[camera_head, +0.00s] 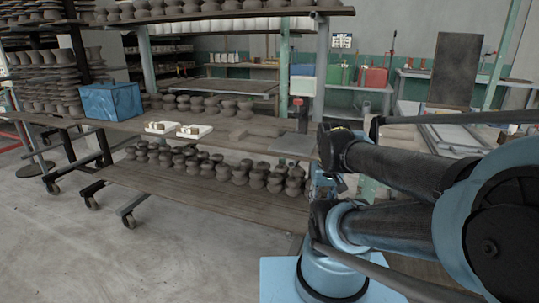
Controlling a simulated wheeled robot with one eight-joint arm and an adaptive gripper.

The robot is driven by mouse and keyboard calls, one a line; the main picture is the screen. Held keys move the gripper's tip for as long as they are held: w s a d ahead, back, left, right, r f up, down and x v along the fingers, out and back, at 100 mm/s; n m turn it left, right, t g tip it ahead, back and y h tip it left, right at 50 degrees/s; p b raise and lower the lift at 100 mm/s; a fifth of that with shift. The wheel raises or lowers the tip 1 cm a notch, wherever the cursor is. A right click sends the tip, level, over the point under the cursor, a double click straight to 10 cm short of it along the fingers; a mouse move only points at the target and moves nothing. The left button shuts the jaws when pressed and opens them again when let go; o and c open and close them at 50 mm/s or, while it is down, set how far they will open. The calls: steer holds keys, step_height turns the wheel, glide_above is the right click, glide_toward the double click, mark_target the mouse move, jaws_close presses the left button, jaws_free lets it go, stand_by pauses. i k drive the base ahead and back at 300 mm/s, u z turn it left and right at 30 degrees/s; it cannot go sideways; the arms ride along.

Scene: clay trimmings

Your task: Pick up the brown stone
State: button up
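I cannot pick out the brown stone with certainty. A small, flat brownish piece (238,134) lies on the wooden tabletop (215,146), right of two white trays, and is too small to identify. The left white tray (153,130) and the right white tray (187,135) each hold a small light brown object. My arm fills the right side, folded back on itself. Its end hangs near the right end of the table, where my gripper (325,188) shows only in part, mostly behind my own arm. Its fingers cannot be made out.
A blue box (111,101) stands on the table's left part. Castered legs stand at left. The concrete floor (60,240) in front is clear.

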mark_target(238, 134)
steer(key=z, duration=1)
steer(key=k, duration=0.85)
steer(key=u, duration=0.9)
steer(key=i, duration=1)
